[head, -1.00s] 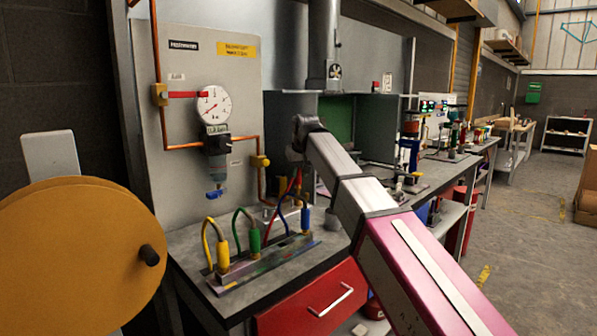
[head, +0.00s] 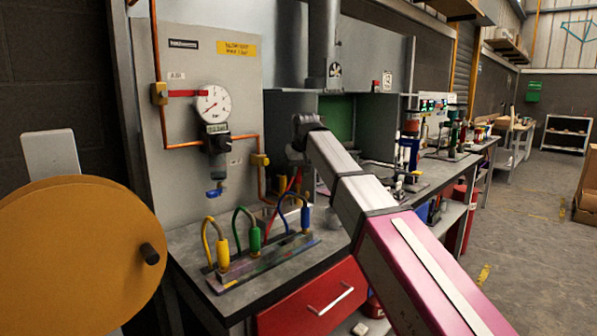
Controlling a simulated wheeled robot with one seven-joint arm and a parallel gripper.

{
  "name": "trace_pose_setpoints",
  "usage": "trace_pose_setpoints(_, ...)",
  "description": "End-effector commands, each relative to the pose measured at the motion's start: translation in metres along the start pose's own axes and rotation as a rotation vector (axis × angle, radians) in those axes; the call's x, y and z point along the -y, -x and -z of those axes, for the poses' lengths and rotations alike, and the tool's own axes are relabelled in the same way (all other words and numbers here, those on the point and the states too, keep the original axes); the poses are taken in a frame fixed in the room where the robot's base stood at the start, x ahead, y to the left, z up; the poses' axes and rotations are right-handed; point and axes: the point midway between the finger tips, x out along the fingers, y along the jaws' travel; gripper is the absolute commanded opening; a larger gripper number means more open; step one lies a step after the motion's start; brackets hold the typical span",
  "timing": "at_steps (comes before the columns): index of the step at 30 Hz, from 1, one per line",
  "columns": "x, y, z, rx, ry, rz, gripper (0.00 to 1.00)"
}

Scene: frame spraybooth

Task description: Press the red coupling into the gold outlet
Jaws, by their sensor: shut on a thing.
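My gripper (head: 295,155) is at the far end of my arm, above the back of the bench, and shows only as a small dark shape. Its fingers are mostly hidden by my wrist. A red hose (head: 285,192) runs from the bench up to it; the red coupling at the hose's upper end is too small and covered to make out. A gold fitting (head: 260,160) sits on the copper pipe on the grey panel, just left of my gripper. A gap shows between them in this view; I cannot tell the depth.
A rack (head: 240,275) on the bench holds yellow (head: 222,253), green (head: 254,240) and blue (head: 305,217) couplings with looped hoses. A gauge (head: 213,104) and a regulator (head: 217,155) hang on the panel. A big orange reel (head: 75,255) stands at the left front.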

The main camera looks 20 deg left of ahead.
Motion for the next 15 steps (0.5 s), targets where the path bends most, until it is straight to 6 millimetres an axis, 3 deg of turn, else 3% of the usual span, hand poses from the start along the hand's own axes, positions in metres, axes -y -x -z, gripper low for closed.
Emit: trace_pose_setpoints(15,0.0,-0.0054,-0.0024,0.0,0.0,0.0,0.01)
